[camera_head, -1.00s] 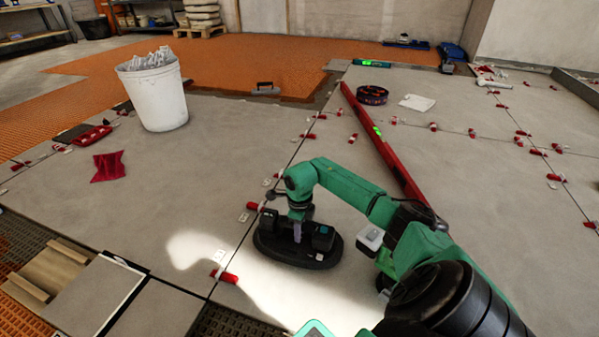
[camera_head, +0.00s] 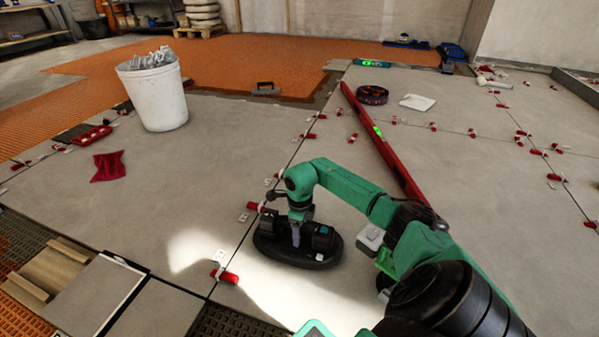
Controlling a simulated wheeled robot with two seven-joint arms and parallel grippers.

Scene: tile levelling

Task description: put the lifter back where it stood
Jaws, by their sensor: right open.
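The lifter (camera_head: 290,253), a black oval tool with a raised handle and a small teal display, stands flat on the grey tiles near the middle front. My right gripper (camera_head: 297,232) is directly above it, pointing down, with its fingers at the handle. The gripper is open; its fingertips are partly hidden by the handle, so I cannot tell whether they touch it. My left gripper is not in the view.
A long red level (camera_head: 382,143) lies on the tiles behind my right arm. A white bucket (camera_head: 155,95) stands at the left, with a red cloth (camera_head: 108,166) near it. Red wedges and clips line the joints. Orange matting (camera_head: 230,60) covers the back floor.

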